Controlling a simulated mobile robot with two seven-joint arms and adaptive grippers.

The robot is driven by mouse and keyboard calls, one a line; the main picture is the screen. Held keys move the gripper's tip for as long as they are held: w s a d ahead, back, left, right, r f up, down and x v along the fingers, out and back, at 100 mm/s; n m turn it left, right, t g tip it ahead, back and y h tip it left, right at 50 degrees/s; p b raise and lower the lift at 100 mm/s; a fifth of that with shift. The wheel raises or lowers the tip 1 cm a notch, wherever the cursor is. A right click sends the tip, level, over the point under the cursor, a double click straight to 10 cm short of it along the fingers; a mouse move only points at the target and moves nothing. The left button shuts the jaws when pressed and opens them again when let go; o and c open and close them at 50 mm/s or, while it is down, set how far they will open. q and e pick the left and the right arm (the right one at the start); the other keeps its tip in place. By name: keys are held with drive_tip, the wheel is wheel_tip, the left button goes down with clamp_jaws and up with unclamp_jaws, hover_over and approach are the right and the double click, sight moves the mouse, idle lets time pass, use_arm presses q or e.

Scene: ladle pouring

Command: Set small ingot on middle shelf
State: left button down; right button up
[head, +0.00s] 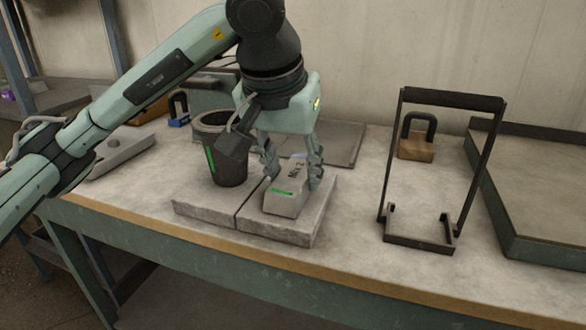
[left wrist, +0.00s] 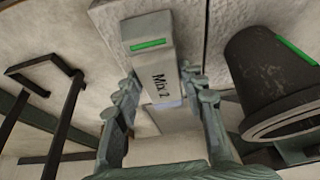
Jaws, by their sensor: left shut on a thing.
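The small ingot (head: 286,198) is a grey block marked "Mix 2" with a green strip, at the right slab of a grey stone base (head: 207,203). My left gripper (head: 292,175) comes down from above with its fingers on both sides of the ingot and is shut on it. The left wrist view shows the ingot (left wrist: 155,60) between the fingers of the gripper (left wrist: 158,88). I cannot tell whether the ingot still touches the slab. My right gripper is out of view. I cannot make out a middle shelf.
A dark crucible (head: 228,165) with a green strip stands just left of the ingot. A green-edged tray (head: 535,200) is at far right.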

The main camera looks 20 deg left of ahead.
use_arm(q)
drive_tip(key=shift+f, duration=0.1)
drive_tip(key=c, duration=0.9)
unclamp_jaws()
